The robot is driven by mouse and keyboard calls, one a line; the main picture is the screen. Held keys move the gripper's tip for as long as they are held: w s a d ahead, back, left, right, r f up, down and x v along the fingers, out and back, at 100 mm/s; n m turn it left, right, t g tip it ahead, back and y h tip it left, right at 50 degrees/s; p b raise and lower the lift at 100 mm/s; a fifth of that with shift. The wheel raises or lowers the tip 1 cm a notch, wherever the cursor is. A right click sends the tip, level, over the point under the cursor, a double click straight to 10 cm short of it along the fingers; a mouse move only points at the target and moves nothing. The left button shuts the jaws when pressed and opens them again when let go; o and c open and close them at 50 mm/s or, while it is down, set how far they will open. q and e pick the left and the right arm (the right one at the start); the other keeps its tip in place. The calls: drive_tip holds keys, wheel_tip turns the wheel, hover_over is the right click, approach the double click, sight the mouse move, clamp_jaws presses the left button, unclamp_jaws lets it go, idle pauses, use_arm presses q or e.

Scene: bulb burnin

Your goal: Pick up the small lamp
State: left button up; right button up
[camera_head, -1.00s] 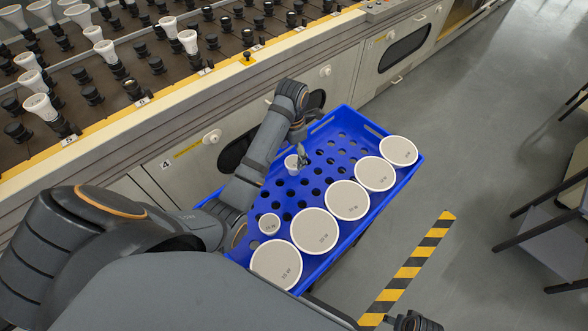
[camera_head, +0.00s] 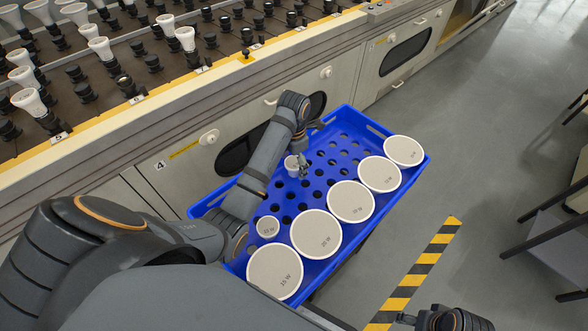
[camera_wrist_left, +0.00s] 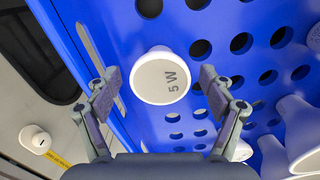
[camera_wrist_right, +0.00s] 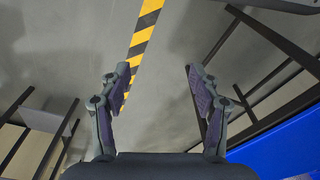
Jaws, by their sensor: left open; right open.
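The small lamp (camera_head: 291,166) is white with a round face and stands in the blue crate near its left side. In the left wrist view the lamp (camera_wrist_left: 160,82) shows its face, marked 5 W, between the two fingers. My left gripper (camera_head: 302,165) is open around it, with a gap on both sides in the wrist view. Whether a finger touches it cannot be told from the head view. My right gripper (camera_wrist_right: 157,70) is open and empty over the floor; it shows partly at the bottom of the head view (camera_head: 450,319).
The blue crate (camera_head: 346,119) has many holes. A second small lamp (camera_head: 267,227) stands nearer me, and several larger lamps, such as one large lamp (camera_head: 316,234), line its right side. A machine with lamp sockets (camera_head: 130,86) runs behind.

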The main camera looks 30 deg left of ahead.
use_arm(q)
drive_tip(key=shift+c, duration=0.4)
drive_tip(key=c, duration=1.2)
drive_tip(key=shift+r, duration=0.2)
use_arm(e)
drive_tip(key=shift+w, duration=0.1)
use_arm(q)
wheel_tip(320, 180, up, 6)
drive_tip(key=p, duration=0.5)
drive_tip(key=shift+f, duration=0.25)
wheel_tip(320, 180, up, 2)
drive_tip(key=shift+r+p, duration=0.2)
drive_tip(key=shift+p, duration=0.9)
drive_tip(key=shift+r+p, duration=0.85)
use_arm(e)
drive_tip(key=s+d+f, duration=0.2)
drive_tip(key=s+f, duration=0.2)
drive_tip(key=f, duration=0.6)
drive_tip(key=s+d+f+h, duration=0.1)
drive_tip(key=s+d+f, duration=0.2)
drive_tip(key=f, duration=0.7)
drive_tip(key=shift+s+d+f, duration=0.15)
drive_tip(key=shift+s+d, duration=0.05)
drive_tip(key=shift+s, duration=0.4)
drive_tip(key=shift+c, duration=0.3)
